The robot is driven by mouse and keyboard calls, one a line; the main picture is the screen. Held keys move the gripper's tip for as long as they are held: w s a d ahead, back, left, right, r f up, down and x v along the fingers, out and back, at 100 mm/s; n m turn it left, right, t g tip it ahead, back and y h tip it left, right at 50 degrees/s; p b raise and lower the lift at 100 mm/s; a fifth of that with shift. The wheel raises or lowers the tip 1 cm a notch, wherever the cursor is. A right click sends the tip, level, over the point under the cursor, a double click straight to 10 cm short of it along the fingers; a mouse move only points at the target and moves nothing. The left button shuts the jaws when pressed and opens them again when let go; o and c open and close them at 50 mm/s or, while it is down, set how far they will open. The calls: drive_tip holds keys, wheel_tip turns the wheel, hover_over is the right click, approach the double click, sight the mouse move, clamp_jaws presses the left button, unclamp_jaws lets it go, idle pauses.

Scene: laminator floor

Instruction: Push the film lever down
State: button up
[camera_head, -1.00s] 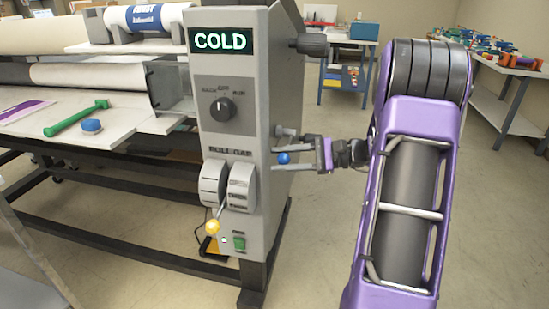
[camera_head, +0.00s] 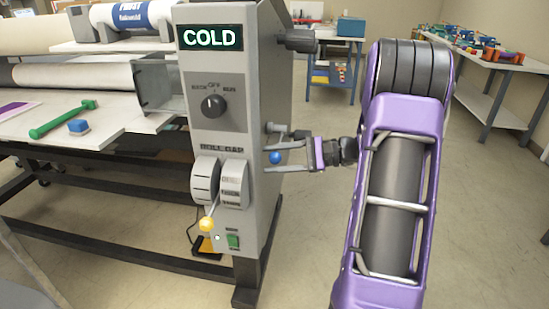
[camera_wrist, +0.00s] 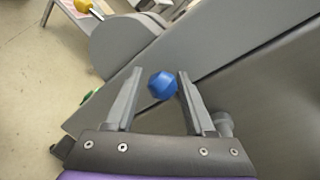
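A blue ball knob (camera_head: 275,157) is at the right side of the grey laminator cabinet (camera_head: 262,95); it appears to be the film lever's end, but its shaft is hidden. My gripper (camera_head: 268,157) reaches in from the right, its two fingers apart, one above and one below the knob in the head view. In the wrist view the blue knob (camera_wrist: 162,85) sits between the open fingertips (camera_wrist: 159,74), with a gap on the left and little or none visible on the right. I cannot tell whether a finger touches it.
A yellow-knobbed lever (camera_head: 207,223) stands at the roll gap dials, above a green switch (camera_head: 233,241). A dark round knob (camera_head: 299,41) juts from the cabinet above my gripper. A grey peg (camera_wrist: 222,122) is close beside the right finger.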

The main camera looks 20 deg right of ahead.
drive_tip(key=shift+o, duration=0.9)
drive_tip(key=shift+d, duration=0.1)
drive_tip(key=p+v, duration=0.1)
drive_tip(key=v, duration=1.6)
drive_tip(key=shift+d+p, duration=0.15)
drive_tip(key=shift+p, duration=0.15)
drive_tip(key=shift+r, duration=0.15)
